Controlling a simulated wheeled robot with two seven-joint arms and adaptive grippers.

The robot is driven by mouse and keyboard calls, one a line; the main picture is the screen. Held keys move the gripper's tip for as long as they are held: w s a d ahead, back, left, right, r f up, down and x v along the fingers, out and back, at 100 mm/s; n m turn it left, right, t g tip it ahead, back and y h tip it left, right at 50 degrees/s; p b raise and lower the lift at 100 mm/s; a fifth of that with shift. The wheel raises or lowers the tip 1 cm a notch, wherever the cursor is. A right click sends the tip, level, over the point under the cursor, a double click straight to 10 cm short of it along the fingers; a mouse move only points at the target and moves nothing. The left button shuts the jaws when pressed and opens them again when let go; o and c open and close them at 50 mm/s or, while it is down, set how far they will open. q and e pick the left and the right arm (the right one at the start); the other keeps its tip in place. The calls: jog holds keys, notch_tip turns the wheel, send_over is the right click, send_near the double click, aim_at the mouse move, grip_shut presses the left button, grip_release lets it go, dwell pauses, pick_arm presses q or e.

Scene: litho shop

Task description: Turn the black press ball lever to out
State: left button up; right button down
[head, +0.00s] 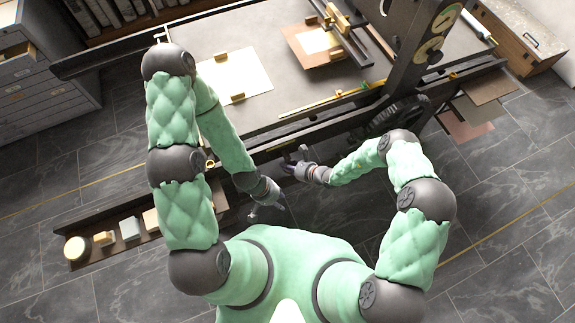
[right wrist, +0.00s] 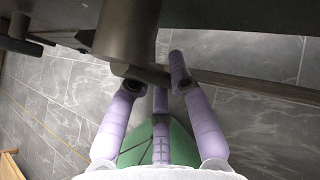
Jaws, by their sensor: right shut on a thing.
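The press bed (head: 290,75) fills the upper head view, with a dark rail along its front edge. My right gripper (head: 287,164) is at this front edge in the head view. In the right wrist view its purple fingers (right wrist: 158,80) close around a short dark bar, the black press ball lever (right wrist: 148,74), beside a thick dark cylinder (right wrist: 124,30). The fingers and cylinder hide much of the lever, and its ball is not clearly seen. My left gripper (head: 268,209) hangs lower, apart from the press, with its fingers spread and nothing between them.
A low shelf (head: 95,262) with several small blocks and a round pot stands at the lower left. White paper (head: 235,77) and a brown plate (head: 300,48) lie on the bed. The tall dark press frame (head: 410,60) rises at the right. Tiled floor (head: 500,195) is clear at right.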

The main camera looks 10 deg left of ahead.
jog(key=c, duration=1.1)
grip_release()
jog(key=v, duration=1.2)
